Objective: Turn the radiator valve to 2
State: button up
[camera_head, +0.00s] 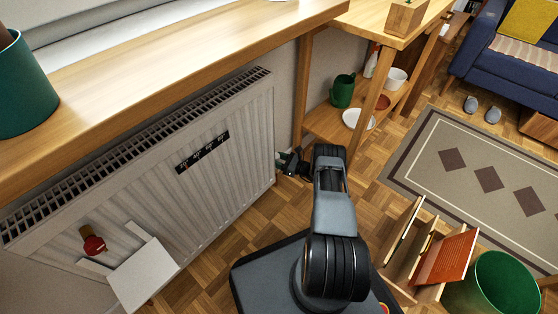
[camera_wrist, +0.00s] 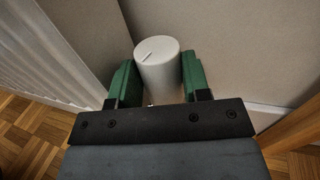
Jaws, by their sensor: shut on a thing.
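The radiator valve (camera_wrist: 160,68) is a white, round, upright knob in the wrist view. A short raised line marks the left part of its top; I can read no numbers on it. My gripper (camera_wrist: 159,76) has its green fingers on the knob's left and right sides and is shut on it. In the head view my gripper (camera_head: 289,163) is at the right end of the white radiator (camera_head: 235,190), and the valve is hidden there. A black strip with small light marks (camera_head: 203,151) is on the radiator front, its marks too small to read.
A wooden sill (camera_head: 170,65) runs above the radiator. A red object (camera_head: 93,243) and a white panel (camera_head: 145,275) are at its left end. A wooden shelf unit (camera_head: 322,122) stands right of my gripper. A green bin (camera_head: 500,285) and a wooden rack (camera_head: 445,258) stand on the right.

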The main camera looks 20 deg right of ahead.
jog(key=shift+s+a+r+m+t+h+p, duration=0.1)
jog(key=shift+m+t+h+p, duration=0.25)
jog(key=shift+m+t+h, duration=0.15)
jog(key=shift+a+r+m+t+h+p, duration=0.1)
jog(key=shift+m+t+h+p, duration=0.25)
jog(key=shift+h, duration=0.25)
jog(key=shift+a+f+m+t+h+p, duration=0.1)
jog(key=shift+m+t+h+p, duration=0.1)
jog(key=shift+m+t+h, duration=0.5)
jog(key=shift+a+f+m+t+h+p, duration=0.1)
jog(key=shift+m+t+h+p, duration=0.15)
jog(key=shift+m+h, duration=0.8)
jog(key=shift+d+n+h, duration=0.1)
jog(key=shift+n+h, duration=0.15)
jog(key=shift+n, duration=0.05)
jog(key=o, duration=0.6)
jog(key=shift+o, duration=0.2)
jog(key=shift+f+n+y, duration=0.1)
jog(key=shift+n+y, duration=0.2)
jog(key=shift+y, duration=0.1)
